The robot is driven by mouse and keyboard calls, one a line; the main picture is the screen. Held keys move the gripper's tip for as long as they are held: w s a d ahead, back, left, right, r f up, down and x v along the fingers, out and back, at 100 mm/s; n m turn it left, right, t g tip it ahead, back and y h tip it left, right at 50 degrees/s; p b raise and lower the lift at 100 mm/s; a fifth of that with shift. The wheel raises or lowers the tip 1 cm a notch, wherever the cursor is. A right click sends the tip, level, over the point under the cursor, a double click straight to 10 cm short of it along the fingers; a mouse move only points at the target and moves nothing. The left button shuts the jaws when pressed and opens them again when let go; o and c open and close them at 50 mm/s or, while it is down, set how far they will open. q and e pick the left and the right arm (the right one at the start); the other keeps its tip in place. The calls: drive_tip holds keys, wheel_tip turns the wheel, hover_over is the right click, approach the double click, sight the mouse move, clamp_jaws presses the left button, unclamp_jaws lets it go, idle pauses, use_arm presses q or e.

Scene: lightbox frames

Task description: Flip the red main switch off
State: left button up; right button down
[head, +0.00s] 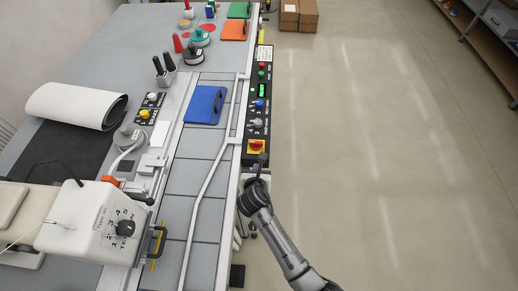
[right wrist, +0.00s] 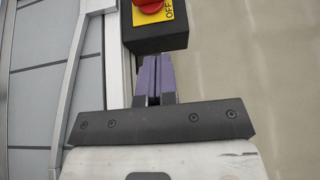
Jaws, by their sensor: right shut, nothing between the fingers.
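The red main switch (head: 256,145) sits on a yellow plate at the near end of the black control panel (head: 267,92) along the table's right edge. In the right wrist view the red switch (right wrist: 148,4) shows at the top edge, partly cut off, with "OFF" printed on the yellow plate. My right gripper (head: 261,160) is at the near end of the panel, just short of the switch. Its purple fingers (right wrist: 157,60) are shut with nothing between them, their tips close to the panel's near face; I cannot tell whether they touch. My left gripper is not in view.
A white sewing machine (head: 90,225) stands at the lower left. A blue clipboard-like plate (head: 205,104) lies on the grey table left of the panel. A pale rail (head: 208,180) runs along the table. The floor to the right (head: 390,160) is clear.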

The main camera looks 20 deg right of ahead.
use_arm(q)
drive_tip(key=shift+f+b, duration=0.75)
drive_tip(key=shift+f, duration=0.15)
use_arm(e)
approach(259, 145)
wheel_tip(259, 145, down, 4)
drive_tip(key=w, duration=0.1)
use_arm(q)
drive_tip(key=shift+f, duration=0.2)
use_arm(e)
drive_tip(key=w+d, duration=0.2)
drive_tip(key=w, duration=0.1)
drive_tip(key=shift+w, duration=0.1)
use_arm(q)
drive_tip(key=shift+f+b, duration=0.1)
drive_tip(key=shift+b, duration=0.2)
use_arm(e)
drive_tip(key=shift+w+d, duration=0.3)
drive_tip(key=shift+w, duration=0.35)
drive_tip(key=shift+r, duration=0.1)
